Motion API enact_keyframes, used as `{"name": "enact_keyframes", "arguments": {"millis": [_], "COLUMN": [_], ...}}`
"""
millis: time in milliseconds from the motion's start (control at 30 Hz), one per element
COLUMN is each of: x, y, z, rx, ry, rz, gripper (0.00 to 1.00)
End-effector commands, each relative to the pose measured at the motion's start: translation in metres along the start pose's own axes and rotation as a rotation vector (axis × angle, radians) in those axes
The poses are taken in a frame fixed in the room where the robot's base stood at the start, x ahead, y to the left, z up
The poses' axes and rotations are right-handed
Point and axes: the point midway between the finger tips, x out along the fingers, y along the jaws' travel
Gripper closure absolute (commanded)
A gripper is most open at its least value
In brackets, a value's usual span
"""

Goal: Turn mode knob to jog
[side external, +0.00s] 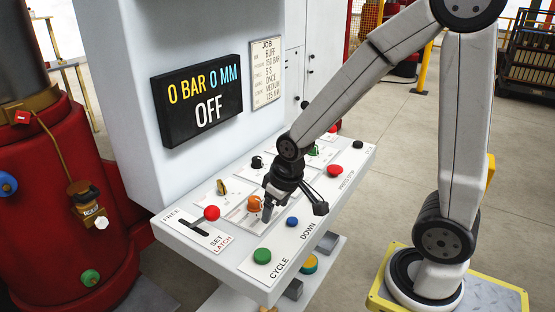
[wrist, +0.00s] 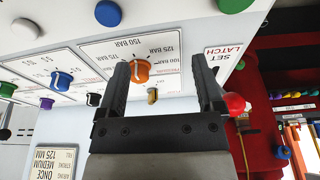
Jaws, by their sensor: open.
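The sloped control panel (side external: 190,237) carries several knobs, and I cannot read which one is labelled mode. An orange knob (side external: 254,203) stands near the front left; it also shows in the wrist view (wrist: 138,70), on a plate marked 100, 125 and 150 BAR. My gripper (side external: 268,207) is low over the panel beside the orange knob. In the wrist view my gripper (wrist: 160,62) is open, with the orange knob between its fingers in the picture; contact cannot be told. A tan knob (side external: 221,187) and a black knob (side external: 257,162) stand farther back. The display (side external: 205,102) reads OFF.
A red-balled lever (side external: 212,213) stands at the panel's left, close to one finger in the wrist view (wrist: 236,104). Green (side external: 262,256) and blue (side external: 292,221) buttons line the front, with a red button (side external: 358,172) farther right. A red machine (side external: 50,200) stands left.

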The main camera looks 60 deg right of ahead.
Motion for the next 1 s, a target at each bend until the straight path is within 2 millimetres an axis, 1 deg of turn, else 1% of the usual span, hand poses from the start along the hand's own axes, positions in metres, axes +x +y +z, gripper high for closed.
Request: {"name": "enact_keyframes", "arguments": {"millis": [33,167,300,467,600,700,800,900,1000], "x": [0.002,0.006,0.012,0.019,0.026,0.029,0.033,0.034,0.035], "y": [0.008,0.030,0.061,0.102,0.142,0.168,0.188,0.202,0.208], "z": [-0.013,-0.051,-0.090,-0.129,-0.157,-0.172,-0.182,-0.188,-0.191], "rx": [0.015,0.046,0.079,0.114,0.143,0.160,0.171,0.178,0.181], "ry": [0.005,0.025,0.048,0.075,0.099,0.114,0.127,0.135,0.138], "rz": [0.003,0.011,0.020,0.031,0.043,0.050,0.056,0.060,0.061], "gripper": [0.14,0.14,0.14,0.14,0.14,0.14,0.14,0.14,0.14]}}
